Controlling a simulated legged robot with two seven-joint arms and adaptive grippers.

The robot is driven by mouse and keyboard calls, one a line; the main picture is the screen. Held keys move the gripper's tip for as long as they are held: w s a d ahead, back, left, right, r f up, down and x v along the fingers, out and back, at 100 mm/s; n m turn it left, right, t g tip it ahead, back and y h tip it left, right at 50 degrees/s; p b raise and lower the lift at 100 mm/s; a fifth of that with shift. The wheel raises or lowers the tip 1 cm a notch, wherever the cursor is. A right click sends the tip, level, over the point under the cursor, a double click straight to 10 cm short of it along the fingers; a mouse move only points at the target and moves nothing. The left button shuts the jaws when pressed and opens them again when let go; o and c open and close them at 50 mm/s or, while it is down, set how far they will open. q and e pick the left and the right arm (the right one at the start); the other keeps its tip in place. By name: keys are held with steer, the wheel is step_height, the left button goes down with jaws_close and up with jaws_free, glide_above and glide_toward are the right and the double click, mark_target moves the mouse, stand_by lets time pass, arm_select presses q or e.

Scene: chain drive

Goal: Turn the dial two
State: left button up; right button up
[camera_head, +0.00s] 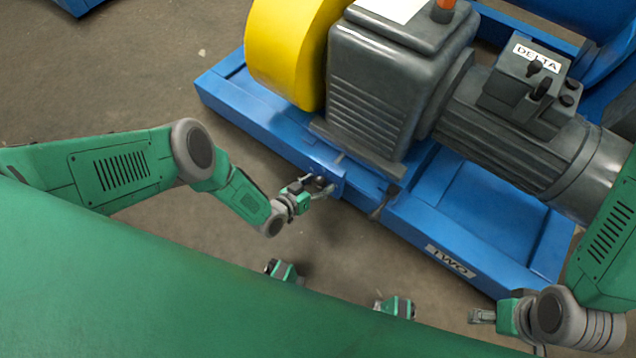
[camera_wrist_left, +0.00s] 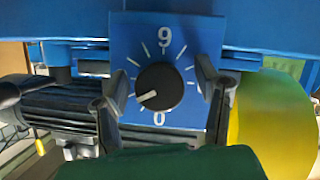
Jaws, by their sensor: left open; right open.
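The dial (camera_wrist_left: 160,88) is a round black knob with a white pointer line on a blue plate (camera_wrist_left: 190,38). Its pointer aims to the lower left in the left wrist view, close to the "0". A figure like a 9 stands at the top of the scale. My left gripper (camera_wrist_left: 162,80) is open, one finger on each side of the dial; whether they touch it cannot be told. In the head view, my left gripper (camera_head: 315,188) is at the front of the blue base and largely hides the dial. My right gripper (camera_head: 481,316) is open and empty, at the lower right.
The blue base (camera_head: 410,218) carries a label reading TWO (camera_head: 450,262). On it stand a yellow guard (camera_head: 285,45), a grey gearbox (camera_head: 370,90) and a motor (camera_head: 490,130) with a DELTA label (camera_head: 537,57). Bare floor (camera_head: 350,250) lies in front.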

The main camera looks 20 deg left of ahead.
arm_select(q)
steer(key=v, duration=1.2)
steer(key=shift+f, duration=0.1)
steer(key=s+d+r+g+y, duration=0.1)
steer(key=s+d+r+g, duration=0.1)
steer(key=s+r+g, duration=0.4)
steer(key=s+a+r+n+g+y, duration=0.1)
steer(key=s+a+r+g+y, duration=0.4)
steer(key=s+a+r, duration=0.65)
step_height(320, 180, up, 18)
steer(key=p, duration=1.8)
steer(key=shift+s+d+g, duration=0.3)
